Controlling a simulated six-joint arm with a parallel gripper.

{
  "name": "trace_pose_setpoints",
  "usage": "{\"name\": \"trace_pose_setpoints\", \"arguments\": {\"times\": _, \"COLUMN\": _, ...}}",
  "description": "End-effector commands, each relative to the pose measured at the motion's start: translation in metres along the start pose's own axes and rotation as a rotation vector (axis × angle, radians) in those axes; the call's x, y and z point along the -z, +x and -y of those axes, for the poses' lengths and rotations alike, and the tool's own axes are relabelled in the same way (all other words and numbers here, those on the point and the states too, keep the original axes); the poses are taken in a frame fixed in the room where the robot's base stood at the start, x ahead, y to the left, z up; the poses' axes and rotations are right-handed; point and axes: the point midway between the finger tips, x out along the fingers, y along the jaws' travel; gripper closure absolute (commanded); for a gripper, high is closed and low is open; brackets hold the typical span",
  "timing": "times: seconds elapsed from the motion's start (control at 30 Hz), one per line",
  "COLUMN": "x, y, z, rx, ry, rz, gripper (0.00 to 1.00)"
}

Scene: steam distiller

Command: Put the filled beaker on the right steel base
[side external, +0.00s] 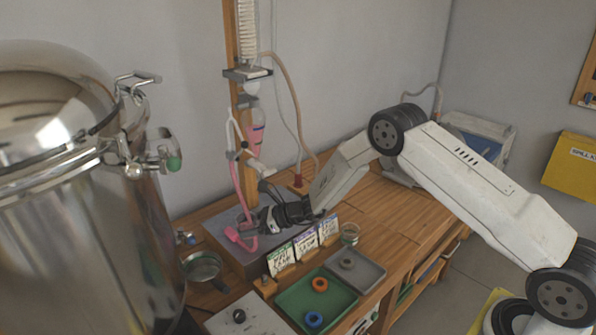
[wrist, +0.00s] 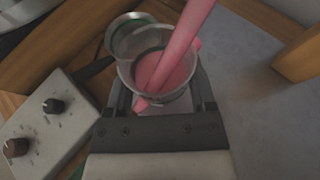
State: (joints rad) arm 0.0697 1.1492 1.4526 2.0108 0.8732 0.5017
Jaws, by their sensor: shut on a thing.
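In the wrist view, my gripper (wrist: 161,98) is shut on a clear beaker (wrist: 124,72) holding pink liquid. A thick pink tube (wrist: 190,32) crosses over the beaker's mouth, close to the camera; I cannot tell whether it touches the rim. In the side view, my gripper (side external: 262,217) is low over the grey slab (side external: 215,232) by the wooden post, beside the pink hose (side external: 240,236). The beaker cannot be made out clearly there. I cannot tell which surface is the right steel base.
A large steel vessel (side external: 75,215) fills the left. A knobbed control box (wrist: 45,120) is nearby.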

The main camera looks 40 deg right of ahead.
Motion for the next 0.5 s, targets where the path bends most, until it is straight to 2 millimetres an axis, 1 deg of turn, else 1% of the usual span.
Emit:
{"name": "trace_pose_setpoints", "arguments": {"times": 0.1, "x": 0.0032, "y": 0.0051, "z": 0.0024, "rx": 0.000, "ry": 0.000, "rz": 0.001, "gripper": 1.00}}
{"name": "trace_pose_setpoints", "arguments": {"times": 0.37, "x": 0.0038, "y": 0.0067, "z": 0.0034, "rx": 0.000, "ry": 0.000, "rz": 0.002, "gripper": 1.00}}
{"name": "trace_pose_setpoints", "arguments": {"times": 0.5, "x": 0.0072, "y": 0.0103, "z": 0.0047, "rx": -0.001, "ry": 0.000, "rz": 0.001, "gripper": 1.00}}
